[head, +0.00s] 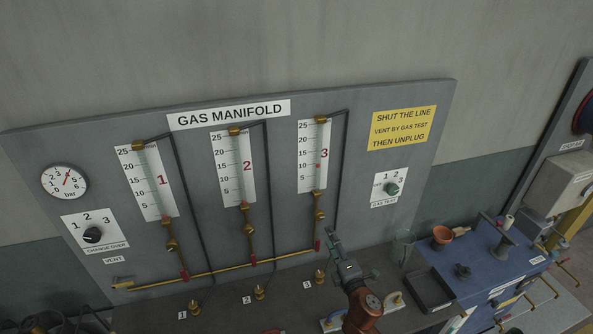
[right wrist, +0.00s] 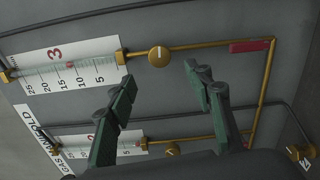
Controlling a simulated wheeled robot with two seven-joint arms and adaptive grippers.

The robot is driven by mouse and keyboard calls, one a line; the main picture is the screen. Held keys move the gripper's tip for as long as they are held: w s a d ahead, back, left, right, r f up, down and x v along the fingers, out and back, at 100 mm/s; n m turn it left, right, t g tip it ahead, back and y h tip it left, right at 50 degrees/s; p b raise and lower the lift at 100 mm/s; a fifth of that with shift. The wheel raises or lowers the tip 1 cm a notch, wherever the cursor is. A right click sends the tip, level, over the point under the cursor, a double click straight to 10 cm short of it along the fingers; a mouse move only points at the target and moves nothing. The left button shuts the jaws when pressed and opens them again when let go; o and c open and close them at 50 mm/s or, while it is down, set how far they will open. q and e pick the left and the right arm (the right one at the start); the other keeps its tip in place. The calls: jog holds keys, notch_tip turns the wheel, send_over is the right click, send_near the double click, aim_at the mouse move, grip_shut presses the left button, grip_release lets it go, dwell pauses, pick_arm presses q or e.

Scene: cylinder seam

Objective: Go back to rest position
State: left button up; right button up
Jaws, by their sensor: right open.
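My right gripper (head: 340,250) is in front of the lower right part of the gas manifold board (head: 400,228), near the foot of flow tube 3 (head: 313,157). In the right wrist view my right gripper (right wrist: 160,75) has its two green fingers apart with nothing between them. A brass valve knob (right wrist: 159,57) on line 3 lies beyond the fingertips, and a red handle (right wrist: 250,46) sits further along the pipe. My left gripper is not in view.
The board carries a bar gauge (head: 65,182), a change-over knob (head: 92,235) and a gas test knob (head: 392,188). A blue box (head: 480,262) with several small items stands at right, beside a dark tray (head: 430,292).

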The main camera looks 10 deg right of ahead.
jog(key=s+d+f+m+g+h, duration=0.3)
jog(key=s+d+f+m+g, duration=0.15)
jog(key=s+f+m, duration=0.35)
jog(key=s+d+f+m+g+h, duration=0.25)
jog(key=s+d+f+m, duration=0.35)
jog(key=s, duration=0.3)
jog(key=s+f+m+g+y, duration=0.1)
jog(key=s+f+m+g, duration=0.15)
jog(key=s, duration=0.55)
jog(key=s+a+f+m+g+y, duration=0.15)
jog(key=s+f, duration=0.25)
jog(key=s, duration=0.4)
jog(key=s+f+m+g+y, duration=0.1)
jog(key=s+f+m+g, duration=0.15)
jog(key=s, duration=0.55)
notch_tip(320, 180, down, 38)
jog(key=s+a+r+g+b, duration=0.1)
jog(key=g+b, duration=0.1)
jog(key=b, duration=0.6)
jog(key=s+f+b, duration=0.3)
jog(key=s+f, duration=0.7)
jog(key=f, duration=0.2)
jog(key=s+f+n+g+b, duration=0.1)
jog(key=s+f+b, duration=0.2)
jog(key=s+f, duration=0.7)
notch_tip(320, 180, down, 2)
jog(key=shift+f, duration=0.25)
